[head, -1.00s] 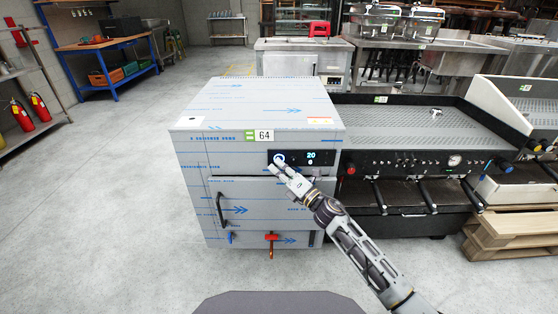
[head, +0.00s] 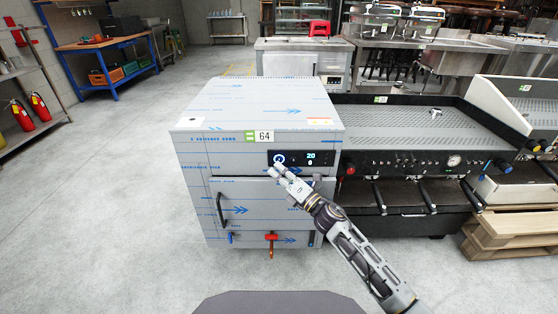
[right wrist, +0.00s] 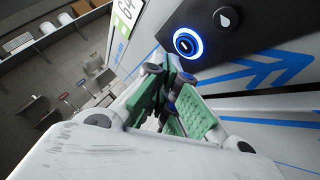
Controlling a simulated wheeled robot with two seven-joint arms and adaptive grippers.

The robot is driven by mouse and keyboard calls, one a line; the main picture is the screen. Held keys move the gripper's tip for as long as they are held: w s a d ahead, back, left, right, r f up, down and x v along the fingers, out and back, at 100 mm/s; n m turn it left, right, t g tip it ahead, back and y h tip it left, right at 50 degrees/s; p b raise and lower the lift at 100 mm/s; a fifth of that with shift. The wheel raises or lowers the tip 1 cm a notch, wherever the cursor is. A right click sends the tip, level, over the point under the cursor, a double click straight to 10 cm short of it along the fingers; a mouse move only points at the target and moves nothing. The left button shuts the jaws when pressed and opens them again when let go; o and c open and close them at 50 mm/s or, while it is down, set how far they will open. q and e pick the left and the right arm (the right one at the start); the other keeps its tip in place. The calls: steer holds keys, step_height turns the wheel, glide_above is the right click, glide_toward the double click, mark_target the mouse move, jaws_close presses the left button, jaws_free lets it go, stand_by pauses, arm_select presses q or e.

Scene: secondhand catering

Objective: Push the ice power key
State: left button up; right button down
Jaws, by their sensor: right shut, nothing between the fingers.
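The ice machine (head: 200,150) is a steel box under blue-printed protective film, with a black control panel (head: 298,158) at the upper right of its front. The power key (head: 279,160) is a round button with a lit blue ring at the panel's left end. It shows large and uncovered in the right wrist view (right wrist: 187,42). My right gripper (head: 276,171) is shut and empty, its tips just below the key. In the right wrist view its green-padded fingers (right wrist: 172,80) are together below the key. I cannot tell whether they touch the panel. My left gripper is out of view.
A black espresso machine (head: 420,140) stands close on the right, beside wooden pallets (head: 510,235). The ice machine's front has a black door handle (head: 221,209) and a red-handled valve (head: 271,238). Open concrete floor lies to the left.

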steer(key=shift+s+p, duration=0.65)
steer(key=shift+s, duration=2)
